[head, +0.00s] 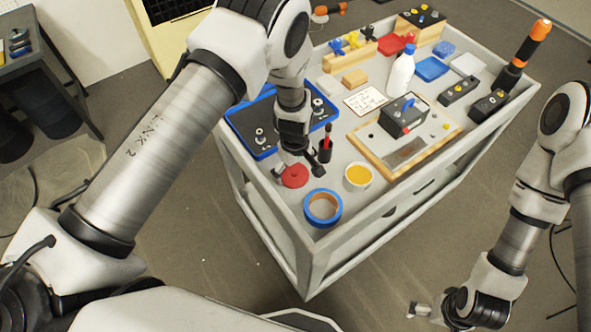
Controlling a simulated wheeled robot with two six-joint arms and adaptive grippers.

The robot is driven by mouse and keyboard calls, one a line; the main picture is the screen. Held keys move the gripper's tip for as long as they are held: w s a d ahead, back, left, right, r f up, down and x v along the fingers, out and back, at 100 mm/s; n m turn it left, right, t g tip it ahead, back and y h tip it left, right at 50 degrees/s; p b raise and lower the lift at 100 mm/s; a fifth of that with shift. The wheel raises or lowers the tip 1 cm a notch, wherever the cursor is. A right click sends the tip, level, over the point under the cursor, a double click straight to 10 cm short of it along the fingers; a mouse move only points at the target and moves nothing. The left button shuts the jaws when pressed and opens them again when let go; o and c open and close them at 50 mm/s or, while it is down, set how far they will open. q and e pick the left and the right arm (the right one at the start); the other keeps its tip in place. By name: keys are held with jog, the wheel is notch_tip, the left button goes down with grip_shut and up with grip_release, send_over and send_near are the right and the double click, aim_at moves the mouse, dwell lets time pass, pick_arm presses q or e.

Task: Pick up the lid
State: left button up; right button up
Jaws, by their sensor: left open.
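A round red lid (295,177) lies flat at the near left part of the grey cart's top (290,205). My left gripper (297,169) points down right over the lid, with its fingers apart on either side of it. I cannot tell whether a finger touches the lid. A small white cup with yellow contents (358,176) stands to the right of the lid. My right gripper (425,311) is low at the bottom right, off the cart and far from the lid; its jaw state is unclear.
A blue tape roll (322,208) sits near the front corner. A blue-edged tray (252,130) lies behind the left gripper. A wooden board with a grey box (403,115), a white bottle (401,72) and an orange-handled tool (525,55) stand farther back.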

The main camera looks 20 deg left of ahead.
pick_arm(q)
jog(key=shift+s+a+r, duration=0.1)
jog(key=shift+s, duration=0.1)
jog(key=c, duration=1.2)
jog(key=shift+c, duration=1.2)
jog(key=shift+s, duration=0.1)
jog(key=shift+c, duration=0.3)
pick_arm(e)
jog(key=shift+s+r, duration=0.1)
jog(key=shift+s, duration=0.15)
